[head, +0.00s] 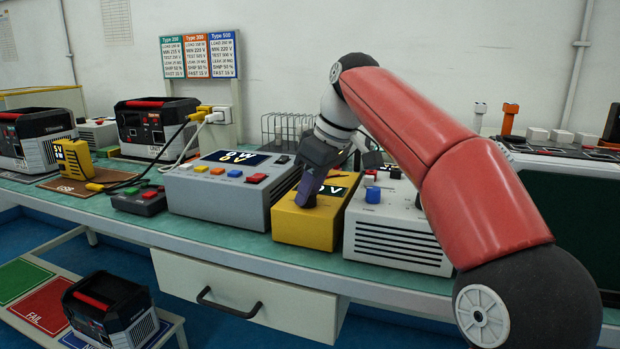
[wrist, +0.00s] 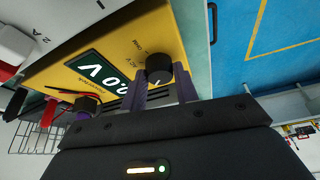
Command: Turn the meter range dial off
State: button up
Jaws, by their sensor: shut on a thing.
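The yellow meter (head: 303,228) stands on the bench between two light boxes, mostly under my gripper (head: 306,197) in the head view. Its face shows close up in the wrist view (wrist: 128,36), with a lit display (wrist: 97,72) that ends in "0 V". The black round range dial (wrist: 159,68) sits on the yellow face near printed marks such as "OHM". My gripper's purple fingers (wrist: 160,92) stand on either side of the dial and are shut on it. The head view hides the dial behind my gripper.
A grey box (head: 218,190) with coloured buttons stands close left of the meter. A white vented box (head: 398,232) with a blue knob stands close right. A wire basket (head: 283,128) is behind. A drawer handle (head: 229,304) juts out below the bench.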

jog(key=n+g+p, duration=0.1)
jog(key=n, duration=0.1)
jog(key=shift+w+r+n+p, duration=0.1)
jog(key=shift+r+n+p, duration=0.05)
jog(key=shift+n+p, duration=0.15)
jog(key=shift+w+n+g+y, duration=0.15)
jog(key=shift+n+g, duration=0.25)
jog(key=shift+n, duration=0.55)
jog(key=shift+s+n+g+y, duration=0.15)
jog(key=shift+n+g, duration=0.25)
jog(key=shift+n, duration=0.55)
jog(key=o, duration=1)
jog(key=shift+c, duration=0.2)
